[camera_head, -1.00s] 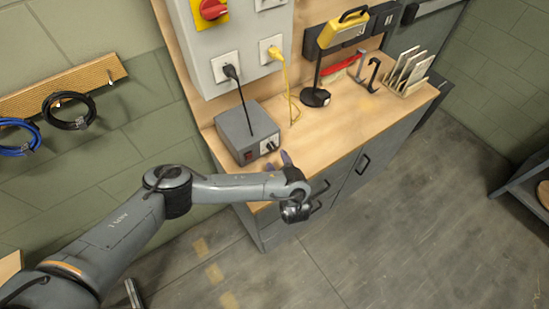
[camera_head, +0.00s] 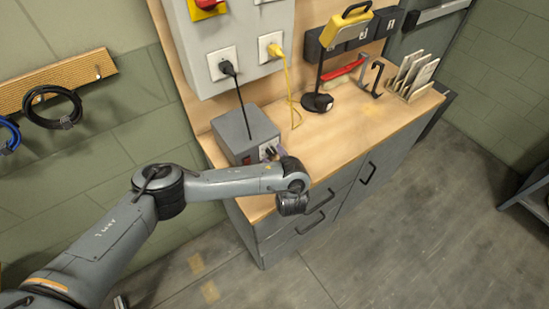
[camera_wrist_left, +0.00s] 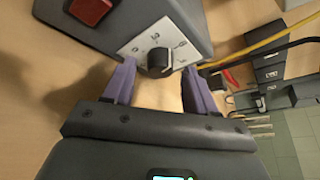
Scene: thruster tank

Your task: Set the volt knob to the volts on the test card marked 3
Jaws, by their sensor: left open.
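The grey power supply box (camera_head: 243,134) stands on the wooden bench top, with its front toward my left arm. In the left wrist view its black volt knob (camera_wrist_left: 159,61) sits on a white dial plate (camera_wrist_left: 140,45) with numbers too small to read surely. My left gripper (camera_wrist_left: 157,76) is open, its two purple fingers at either side of the knob and just short of it or around it; I cannot tell whether they touch. In the head view the gripper (camera_head: 279,152) is at the box front, partly hiding the dial. Cards stand in a rack (camera_head: 412,76); their marks are unreadable. My right gripper is not in view.
A red switch (camera_wrist_left: 91,10) is on the box front beside the dial. A black cable (camera_head: 241,100) and a yellow cable (camera_head: 291,90) hang from wall sockets. A lamp-like stand (camera_head: 317,101) and hooks (camera_head: 371,78) are farther right on the bench.

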